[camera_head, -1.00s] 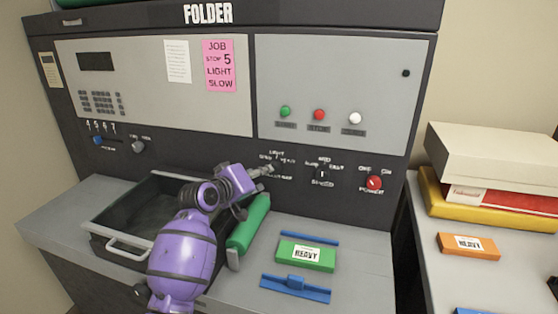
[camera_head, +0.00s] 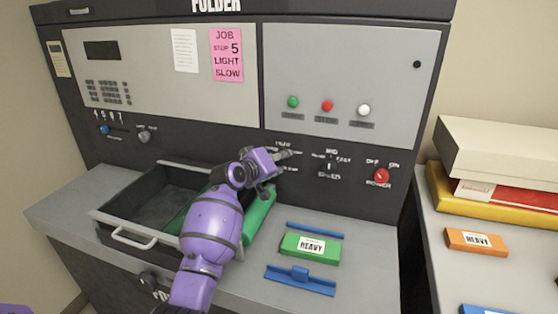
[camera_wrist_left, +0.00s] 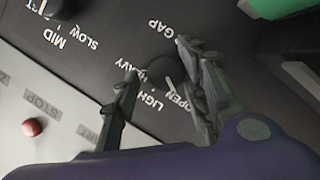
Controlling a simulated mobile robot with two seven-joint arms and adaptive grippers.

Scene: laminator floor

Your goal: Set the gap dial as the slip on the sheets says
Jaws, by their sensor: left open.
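The black gap dial (camera_wrist_left: 158,72) shows in the left wrist view, with GAP, HEAVY, LIGHT and OPEN printed around it. Its pale pointer mark lies on the side of LIGHT and OPEN; which one exactly I cannot tell. My left gripper (camera_wrist_left: 160,85) is open, its fingers on either side of the dial; contact is unclear. In the head view this gripper (camera_head: 287,155) is at the lower panel and hides the dial. A white slip (camera_head: 312,245) reading HEAVY lies on a green stack (camera_head: 290,252). A pink note (camera_head: 227,55) on the panel reads JOB, STOP 5, LIGHT, SLOW. My right gripper is not in view.
The speed dial (camera_head: 329,166) and red power knob (camera_head: 381,176) are right of the gap dial. Blue guides (camera_head: 300,280) flank the stack. An orange pack (camera_head: 476,241) is at right.

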